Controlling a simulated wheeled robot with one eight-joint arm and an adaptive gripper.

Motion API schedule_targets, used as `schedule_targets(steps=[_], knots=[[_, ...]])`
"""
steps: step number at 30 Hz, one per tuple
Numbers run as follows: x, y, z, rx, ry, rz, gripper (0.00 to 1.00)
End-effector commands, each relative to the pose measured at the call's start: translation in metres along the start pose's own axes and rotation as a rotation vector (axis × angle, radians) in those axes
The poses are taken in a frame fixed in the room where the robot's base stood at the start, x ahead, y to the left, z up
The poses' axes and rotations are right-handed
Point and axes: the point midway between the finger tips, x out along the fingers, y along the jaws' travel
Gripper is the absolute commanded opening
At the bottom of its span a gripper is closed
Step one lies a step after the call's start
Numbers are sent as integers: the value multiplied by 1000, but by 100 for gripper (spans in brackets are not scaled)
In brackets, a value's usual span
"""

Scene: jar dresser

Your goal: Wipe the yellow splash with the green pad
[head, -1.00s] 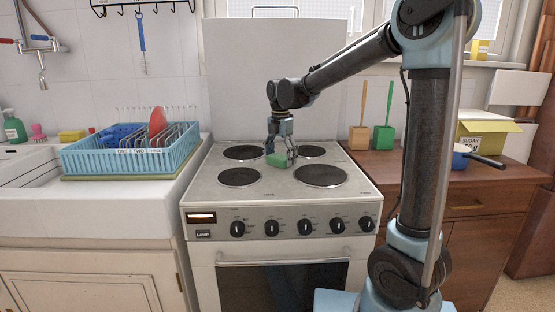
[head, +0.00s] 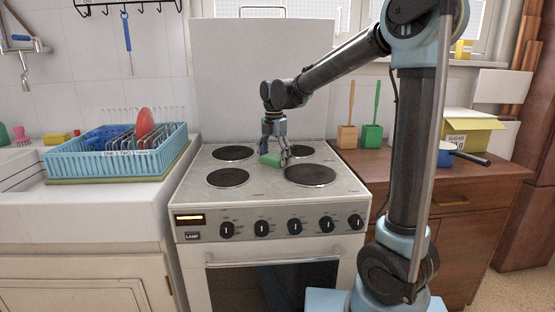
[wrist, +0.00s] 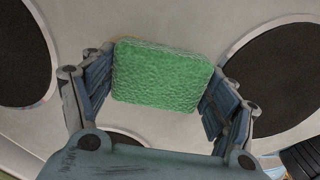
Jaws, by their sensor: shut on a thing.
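The green pad (head: 270,160) is between the fingers of my gripper (head: 274,150), over the bare middle of the white stove top among the burners. In the wrist view my gripper (wrist: 158,85) is shut on the pad (wrist: 160,77), one finger at each side, with its green face toward the camera. I cannot tell whether the pad touches the stove top. I cannot make out the yellow splash in either view. A thin yellowish edge shows at the pad's upper left in the wrist view; I cannot tell what it is.
Dark burners surround the pad, such as the front left (head: 228,178) and front right (head: 311,175). The stove's back panel (head: 262,75) stands behind. A blue dish rack (head: 112,162) is on the left. Brush holders (head: 347,137) and a blue pan (head: 446,155) are on the right dresser.

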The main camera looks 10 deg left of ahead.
Motion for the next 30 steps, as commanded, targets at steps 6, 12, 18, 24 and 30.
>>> schedule_targets(steps=[6,12,18,24,30], knots=[[2,12,-12,-2,0,0,60],[2,18,-17,-1,1,1,60],[2,24,-23,-2,1,1,60],[1,34,-33,-3,1,1,60],[0,44,-42,-2,1,0,59]])
